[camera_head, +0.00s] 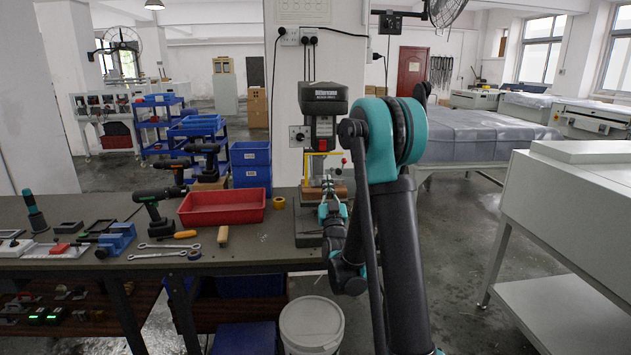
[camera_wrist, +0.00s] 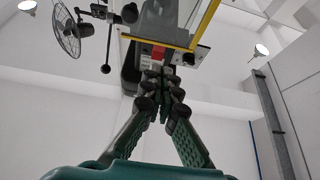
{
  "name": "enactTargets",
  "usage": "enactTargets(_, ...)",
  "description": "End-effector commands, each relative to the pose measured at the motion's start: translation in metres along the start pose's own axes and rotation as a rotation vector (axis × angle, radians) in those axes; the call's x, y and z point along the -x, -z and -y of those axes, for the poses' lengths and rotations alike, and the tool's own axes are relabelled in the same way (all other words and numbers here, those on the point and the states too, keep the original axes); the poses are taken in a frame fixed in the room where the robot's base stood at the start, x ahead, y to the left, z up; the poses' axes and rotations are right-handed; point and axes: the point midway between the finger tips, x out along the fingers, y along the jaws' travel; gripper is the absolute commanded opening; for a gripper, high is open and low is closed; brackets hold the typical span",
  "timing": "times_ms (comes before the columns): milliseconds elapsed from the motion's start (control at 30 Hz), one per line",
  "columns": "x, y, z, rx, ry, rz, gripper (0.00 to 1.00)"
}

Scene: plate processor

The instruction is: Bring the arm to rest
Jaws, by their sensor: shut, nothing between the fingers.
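My arm rises in the right middle of the head view and bends down to my gripper (camera_head: 328,187), which is small there and in front of the drill press (camera_head: 324,99). In the wrist view my gripper (camera_wrist: 163,72) has its fingers drawn together at the tips, shut and empty. The fingertips point toward the underside of the drill press, with its yellow-framed guard (camera_wrist: 203,25) just beyond. I cannot tell the exact gap between the fingertips and the press. My arm hides part of the scene behind it.
The workbench (camera_head: 147,264) holds a red tray (camera_head: 222,206), a cordless drill (camera_head: 158,210), wrenches and a blue vise (camera_head: 117,239). A white bucket (camera_head: 311,325) stands on the floor below. A large pale machine (camera_head: 575,215) stands at right, with open floor between it and my arm.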

Motion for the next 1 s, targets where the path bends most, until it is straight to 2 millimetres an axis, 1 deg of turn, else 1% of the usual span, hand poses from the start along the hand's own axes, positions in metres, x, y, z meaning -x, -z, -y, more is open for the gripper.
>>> enactTargets(133,0.01,-0.007,0.0,0.003,0.036,0.152,0.0)
enactTargets(267,0.035,-0.021,-0.001,0.002,0.075,0.357,0.0)
enactTargets(367,0.064,-0.033,-0.004,0.001,0.094,0.521,0.0)
enactTargets(467,0.102,-0.044,-0.009,0.0,0.106,0.686,0.0)
enactTargets(567,0.146,-0.052,-0.016,0.0,0.109,0.851,0.0)
enactTargets(600,0.165,-0.055,-0.019,-0.002,0.107,0.918,0.0)
enactTargets(667,0.196,-0.058,-0.023,-0.003,0.102,1.018,0.0)
enactTargets(700,0.218,-0.059,-0.027,-0.002,0.098,1.086,0.0)
enactTargets(767,0.252,-0.061,-0.032,-0.005,0.088,1.186,0.0)
enactTargets(800,0.275,-0.061,-0.036,-0.004,0.08,1.252,0.0)
enactTargets(867,0.309,-0.06,-0.041,-0.006,0.065,1.348,0.0)
enactTargets(900,0.331,-0.058,-0.044,-0.008,0.055,1.408,0.0)
enactTargets(1000,0.377,-0.054,-0.051,-0.008,0.03,1.534,0.0)
